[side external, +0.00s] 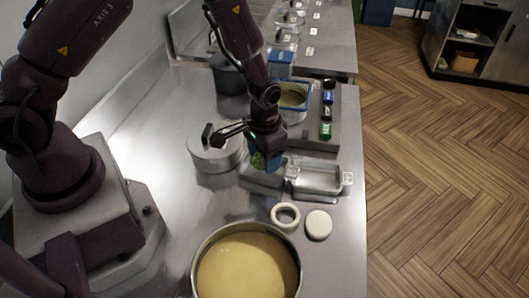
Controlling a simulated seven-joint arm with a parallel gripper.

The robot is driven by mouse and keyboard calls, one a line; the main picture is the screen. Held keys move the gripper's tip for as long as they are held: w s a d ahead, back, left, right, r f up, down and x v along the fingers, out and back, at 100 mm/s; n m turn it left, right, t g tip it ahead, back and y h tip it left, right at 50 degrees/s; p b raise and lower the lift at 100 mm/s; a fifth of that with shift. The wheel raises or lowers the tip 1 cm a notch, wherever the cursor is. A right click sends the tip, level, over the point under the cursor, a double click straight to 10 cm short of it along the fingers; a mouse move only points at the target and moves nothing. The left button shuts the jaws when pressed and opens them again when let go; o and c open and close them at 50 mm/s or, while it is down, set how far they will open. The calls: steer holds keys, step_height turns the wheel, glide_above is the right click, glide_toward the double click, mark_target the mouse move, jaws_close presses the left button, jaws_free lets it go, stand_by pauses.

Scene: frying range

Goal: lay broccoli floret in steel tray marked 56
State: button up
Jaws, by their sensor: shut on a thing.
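My gripper (266,154) points down over the left steel tray and is shut on the green broccoli floret (258,163). Only part of the floret shows below the fingers. Two small steel trays stand side by side, the left one (256,184) and the right one (318,182). A white tag (347,178) stands at the right tray's right edge. Its number is too small to read, so I cannot tell which tray is marked 56. The floret appears to be above or just inside the left tray; its exact height is unclear.
A lidded steel pot (214,158) stands close left of the trays. A white ring (286,214) and a round white disc (319,225) lie in front, near a large pan of yellow liquid (246,268). Small bottles (326,115) and a blue-rimmed container (293,95) stand behind.

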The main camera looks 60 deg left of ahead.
steer(key=o, duration=0.8)
steer(key=shift+r, duration=3.55)
steer(key=s+a+r+t, duration=0.2)
steer(key=s+r, duration=0.6)
steer(key=r, duration=0.4)
steer(key=s+a+r+t, duration=0.1)
steer(key=s+r+t, duration=0.2)
steer(key=s+r, duration=0.5)
step_height(320, 180, up, 4)
steer(key=shift+s+a+r+t, duration=0.25)
steer(key=shift+s+a+t, duration=0.05)
steer(key=shift+s+a, duration=0.05)
